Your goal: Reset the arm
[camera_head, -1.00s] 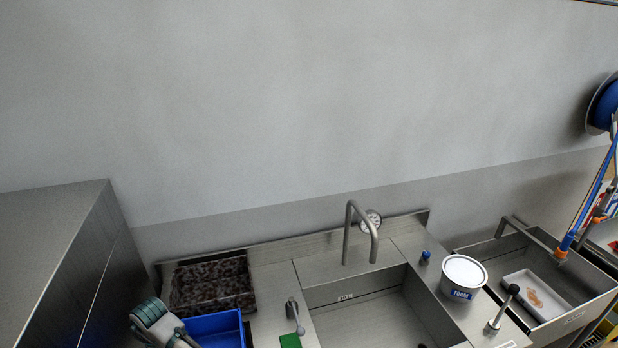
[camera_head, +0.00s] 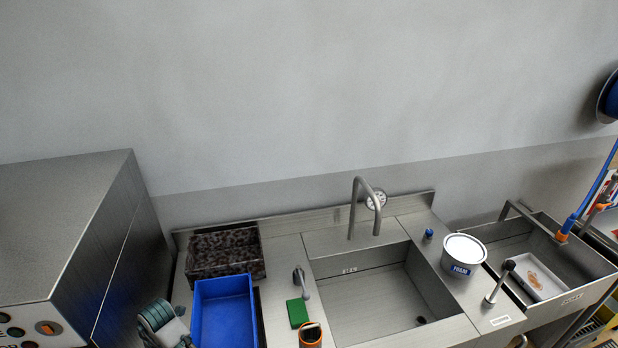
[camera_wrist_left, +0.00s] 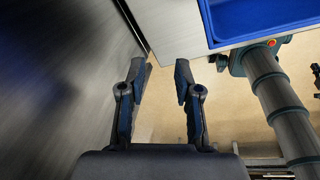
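My left gripper (camera_wrist_left: 160,78) shows in the left wrist view with its two dark fingers apart and nothing between them. It hangs over tan floor, between a dark metal side on the left and the counter edge with a blue tray (camera_wrist_left: 255,18) at the upper right. A grey and teal arm link, which looks like mine, stands at the right of that view. In the head view a teal and grey arm part shows at the bottom left, beside the blue tray (camera_head: 222,312); no gripper fingers show there. My right gripper is in neither view.
A steel hood-type machine (camera_head: 70,215) stands at the left. The counter holds a dark speckled bin (camera_head: 225,252), a green sponge (camera_head: 298,313), an orange-rimmed container (camera_head: 310,335), a sink (camera_head: 385,305) with a tall faucet (camera_head: 354,215) and a foam tub (camera_head: 464,250). A second basin stands at the right.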

